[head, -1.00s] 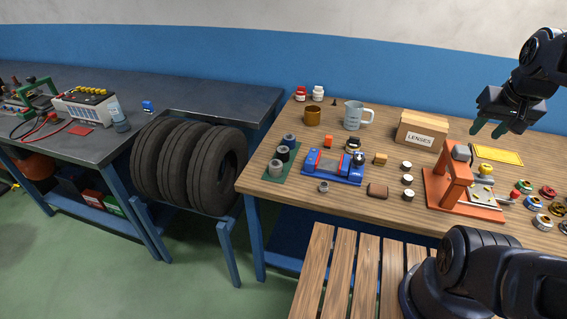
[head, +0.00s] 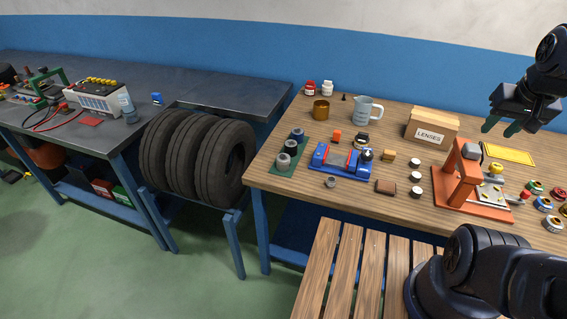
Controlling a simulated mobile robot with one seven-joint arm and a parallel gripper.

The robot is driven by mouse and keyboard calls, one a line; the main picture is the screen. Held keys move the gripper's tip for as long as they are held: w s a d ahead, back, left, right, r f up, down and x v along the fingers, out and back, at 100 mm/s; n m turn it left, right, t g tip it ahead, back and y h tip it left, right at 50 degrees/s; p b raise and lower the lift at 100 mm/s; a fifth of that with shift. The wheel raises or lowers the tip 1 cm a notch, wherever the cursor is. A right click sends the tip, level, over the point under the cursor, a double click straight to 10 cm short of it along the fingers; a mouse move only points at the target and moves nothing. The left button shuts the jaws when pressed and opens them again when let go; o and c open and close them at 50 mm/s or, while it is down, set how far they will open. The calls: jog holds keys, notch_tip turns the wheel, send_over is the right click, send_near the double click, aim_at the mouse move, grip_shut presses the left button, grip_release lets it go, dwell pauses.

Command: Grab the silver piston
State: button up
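Three piston-like cylinders stand on a green mat (head: 291,169) at the left end of the wooden table. The light grey one, nearest the front, looks like the silver piston (head: 283,161). A dark one (head: 290,147) and a blue-grey one (head: 297,135) stand behind it. My gripper (head: 501,127) hangs at the upper right, far to the right of the mat. Its two green fingertips are apart with nothing between them, so it is open and empty.
A blue vise-like fixture (head: 344,174) and a small metal ring (head: 330,182) lie right of the mat. A brown cup (head: 321,110), a measuring jug (head: 367,109), a lenses box (head: 432,127) and an orange press (head: 462,176) also stand on the table. Tires (head: 198,160) stand left of it.

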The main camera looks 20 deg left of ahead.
jog(key=o, duration=0.8)
jog(key=shift+w, duration=0.1)
jog(key=w+a+f+n+g, duration=0.15)
jog(key=w+a+n, duration=0.35)
jog(key=w+a, duration=0.5)
jog(key=w+a+f+n+g, duration=0.1)
jog(key=w+a+f+n, duration=0.35)
jog(key=a, duration=0.95)
jog(key=n+g, duration=0.2)
jog(key=n, duration=0.9)
send_over(282, 157)
notch_tip(282, 157, down, 18)
jog(key=shift+s+r, duration=0.15)
jog(key=shift+r, duration=0.05)
jog(key=shift+f, duration=5.1)
